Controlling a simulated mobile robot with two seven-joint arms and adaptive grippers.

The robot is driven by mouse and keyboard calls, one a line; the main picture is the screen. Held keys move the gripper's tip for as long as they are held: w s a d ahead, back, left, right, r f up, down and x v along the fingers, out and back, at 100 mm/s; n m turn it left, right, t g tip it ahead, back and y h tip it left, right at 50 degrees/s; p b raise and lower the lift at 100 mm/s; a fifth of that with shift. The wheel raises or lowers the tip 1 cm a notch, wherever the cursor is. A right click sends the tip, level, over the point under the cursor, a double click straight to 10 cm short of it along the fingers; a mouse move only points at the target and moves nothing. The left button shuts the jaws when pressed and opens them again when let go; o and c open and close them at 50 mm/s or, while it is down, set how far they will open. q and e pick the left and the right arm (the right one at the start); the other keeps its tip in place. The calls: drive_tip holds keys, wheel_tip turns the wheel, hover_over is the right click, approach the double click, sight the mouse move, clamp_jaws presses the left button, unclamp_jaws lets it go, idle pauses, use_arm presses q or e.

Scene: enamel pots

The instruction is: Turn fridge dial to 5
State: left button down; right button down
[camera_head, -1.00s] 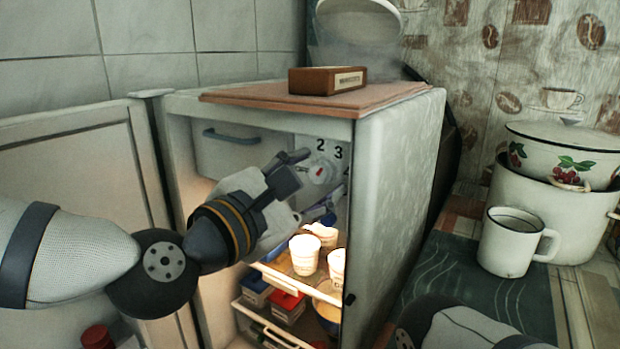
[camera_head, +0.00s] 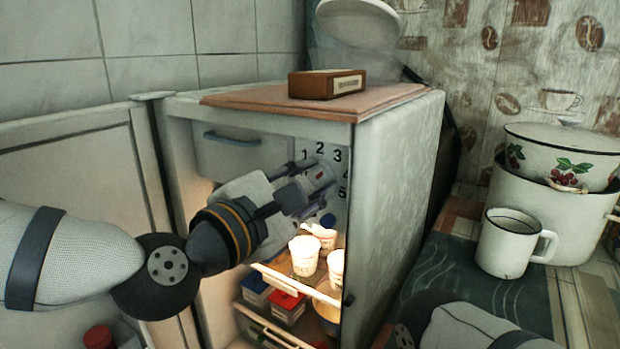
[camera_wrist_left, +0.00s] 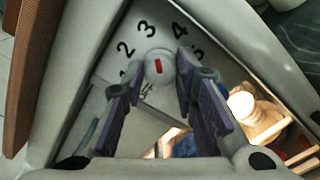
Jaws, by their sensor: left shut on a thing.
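The fridge dial (camera_wrist_left: 160,66) is a pale round knob with a short red mark. Black numbers from 1 to 5 curve around it on the light panel. In the head view the dial (camera_head: 320,174) is partly covered by my left gripper (camera_head: 318,182), which comes from the left inside the open fridge. My left gripper (camera_wrist_left: 158,74) is shut on the dial, one finger on each side. In the wrist view the red mark stands nearly upright, toward the side of 3 and 4; the exact number is unclear. My right gripper is out of view.
The fridge (camera_head: 405,180) stands open, its door (camera_head: 75,190) to the left. Several cups (camera_head: 304,256) stand on the shelf below the dial. A brown box (camera_head: 328,83) lies on top. A white mug (camera_head: 507,245) and enamel pots (camera_head: 550,215) stand at the right.

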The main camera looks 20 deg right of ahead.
use_arm(q)
drive_tip(key=m+p, duration=0.1)
drive_tip(key=m, duration=0.3)
drive_tip(key=shift+r+m, duration=0.15)
drive_tip(key=shift+m, duration=0.15)
drive_tip(key=m+p, duration=0.2)
drive_tip(key=m, duration=0.2)
drive_tip(key=m+p, duration=0.1)
drive_tip(key=m, duration=0.3)
drive_tip(key=shift+m, duration=0.4)
drive_tip(key=shift+m+p, duration=0.55)
drive_tip(key=shift+m, duration=0.65)
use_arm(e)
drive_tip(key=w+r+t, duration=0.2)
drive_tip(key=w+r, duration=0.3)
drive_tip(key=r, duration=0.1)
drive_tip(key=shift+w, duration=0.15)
use_arm(q)
drive_tip(key=shift+m, duration=0.3)
drive_tip(key=c, duration=1.2)
unclamp_jaws()
drive_tip(key=shift+c, duration=0.2)
drive_tip(key=shift+a, duration=0.1)
